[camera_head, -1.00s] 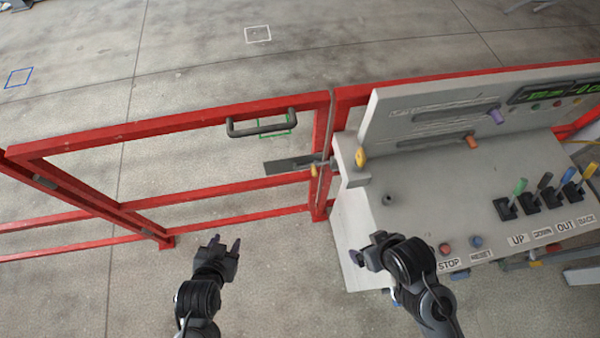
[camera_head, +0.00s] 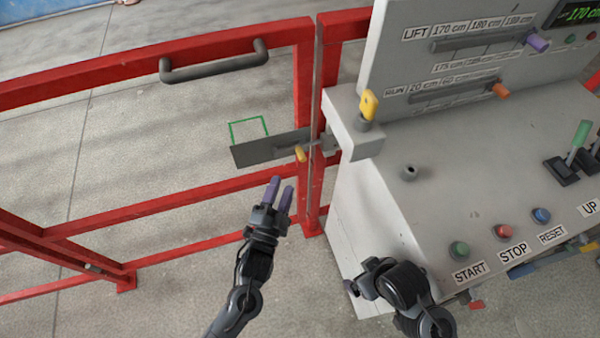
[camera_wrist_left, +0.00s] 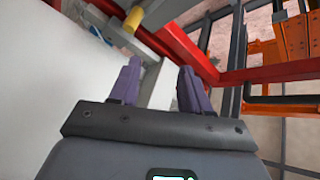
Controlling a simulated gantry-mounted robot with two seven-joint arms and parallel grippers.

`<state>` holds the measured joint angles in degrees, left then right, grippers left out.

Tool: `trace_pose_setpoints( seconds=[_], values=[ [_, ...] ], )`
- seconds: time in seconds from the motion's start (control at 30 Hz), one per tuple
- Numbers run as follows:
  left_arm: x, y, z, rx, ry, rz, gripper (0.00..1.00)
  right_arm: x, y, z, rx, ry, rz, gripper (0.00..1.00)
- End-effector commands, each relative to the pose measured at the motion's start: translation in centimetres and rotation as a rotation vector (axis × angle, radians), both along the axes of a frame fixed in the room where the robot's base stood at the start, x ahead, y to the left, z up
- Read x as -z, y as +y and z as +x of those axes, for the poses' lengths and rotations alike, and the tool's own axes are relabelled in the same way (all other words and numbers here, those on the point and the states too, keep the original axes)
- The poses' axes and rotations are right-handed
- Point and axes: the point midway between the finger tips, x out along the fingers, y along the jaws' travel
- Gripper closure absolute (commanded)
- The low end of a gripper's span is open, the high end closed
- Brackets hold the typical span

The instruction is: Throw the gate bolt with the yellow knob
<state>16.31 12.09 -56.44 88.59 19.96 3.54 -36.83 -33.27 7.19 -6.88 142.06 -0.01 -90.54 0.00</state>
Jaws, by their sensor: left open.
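The gate bolt (camera_head: 268,150) is a flat grey plate with a small yellow knob (camera_head: 300,154), on the red gate (camera_head: 303,95) at its post. My left gripper (camera_head: 280,184) is open and empty, its purple fingers pointing up, a little below and left of the knob in the head view. In the left wrist view the open fingers (camera_wrist_left: 161,68) show, with a yellow cylinder (camera_wrist_left: 133,19), apparently the knob, ahead and to the left, apart from them. My right gripper (camera_head: 352,288) is low in front of the console; its fingers are mostly hidden.
The grey console (camera_head: 460,200) stands right of the gate, with buttons, levers and sliders. A yellow tab (camera_head: 369,104) sits on its bracket beside the bolt. A dark handle (camera_head: 215,65) is on the gate's top rail. Red rails cross behind my left arm.

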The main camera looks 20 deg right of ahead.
Motion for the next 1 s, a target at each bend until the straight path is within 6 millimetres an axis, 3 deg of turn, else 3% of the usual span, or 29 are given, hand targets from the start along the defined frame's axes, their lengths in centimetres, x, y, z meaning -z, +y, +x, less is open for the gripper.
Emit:
trace_pose_setpoints(
  seconds=[0.03, 0.3, 0.67, 1.0],
  values=[
    [2.7, -0.4, 0.7, 0.016, -0.048, 0.021, 0.53, 3.5, 0.0, 0.0, 0.001, 0.000, 0.001, 0.06],
    [5.8, -1.8, 3.0, 0.073, -0.226, 0.102, 0.53, 9.7, 0.2, 0.0, 0.005, 0.001, 0.008, 0.06],
    [6.2, -2.9, 4.6, 0.093, -0.292, 0.135, 0.53, 11.7, 0.2, 0.0, 0.006, -0.001, 0.010, 0.06],
    [4.8, -6.4, 8.0, 0.091, -0.292, 0.134, 0.53, 13.4, 0.1, 0.0, 0.002, -0.003, 0.003, 0.06]
  ],
)
